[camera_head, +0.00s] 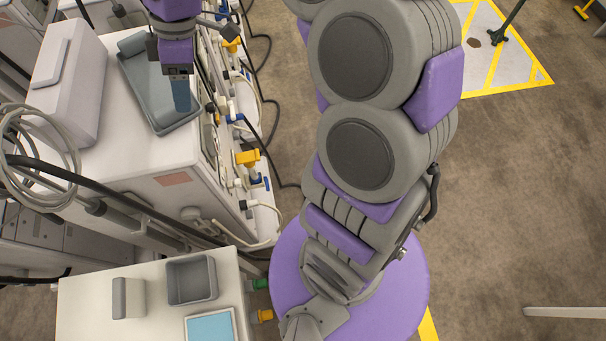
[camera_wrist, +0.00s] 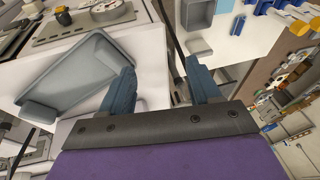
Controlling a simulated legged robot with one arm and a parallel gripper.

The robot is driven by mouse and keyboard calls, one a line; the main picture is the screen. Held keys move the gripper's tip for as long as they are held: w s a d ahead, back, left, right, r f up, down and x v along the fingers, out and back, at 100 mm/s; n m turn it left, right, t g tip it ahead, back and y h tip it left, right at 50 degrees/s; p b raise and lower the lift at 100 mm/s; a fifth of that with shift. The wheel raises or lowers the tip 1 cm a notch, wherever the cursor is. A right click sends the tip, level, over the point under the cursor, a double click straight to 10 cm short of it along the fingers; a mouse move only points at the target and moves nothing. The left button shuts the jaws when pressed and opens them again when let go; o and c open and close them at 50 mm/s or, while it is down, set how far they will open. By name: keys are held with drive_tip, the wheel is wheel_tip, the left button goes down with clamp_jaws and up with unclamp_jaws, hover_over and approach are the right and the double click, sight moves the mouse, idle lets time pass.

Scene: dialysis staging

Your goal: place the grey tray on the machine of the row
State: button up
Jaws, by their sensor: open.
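The grey tray (camera_head: 137,80) lies on the white top of the machine (camera_head: 150,150) at the upper left of the head view. It is shallow, with a raised rim. It also shows whole in the wrist view (camera_wrist: 75,75), apart from a corner near my left finger. My gripper (camera_head: 182,108) is over the tray's right side in the head view, with one blue finger visible. In the wrist view my gripper (camera_wrist: 158,75) has its two blue fingers wide apart with nothing between them. The left finger overlaps the tray's edge in the picture; I cannot tell whether they touch.
A white box-like unit (camera_head: 68,85) stands left of the tray. Hoses and yellow and blue connectors (camera_head: 247,157) line the machine's right side. A white cart (camera_head: 85,310) below holds a grey bin (camera_head: 192,292) and a blue-topped tray (camera_head: 210,327). Open floor (camera_head: 520,200) lies right.

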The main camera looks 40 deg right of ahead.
drive_tip(key=s+d+f+m+h, duration=0.1)
drive_tip(key=s+d+f+m, duration=0.1)
drive_tip(key=s, duration=0.6)
drive_tip(key=s+d+f+m+h, duration=0.1)
drive_tip(key=s+d+f+m, duration=0.1)
drive_tip(key=s+d+m, duration=0.2)
drive_tip(key=s+d+f+m+h, duration=0.1)
drive_tip(key=s+d+f+m, duration=0.1)
drive_tip(key=s+m, duration=0.6)
drive_tip(key=s+d, duration=0.1)
drive_tip(key=s, duration=0.5)
drive_tip(key=shift+g, duration=0.3)
wheel_tip(320, 180, down, 14)
drive_tip(key=b, duration=1.4)
drive_tip(key=shift+f, duration=0.2)
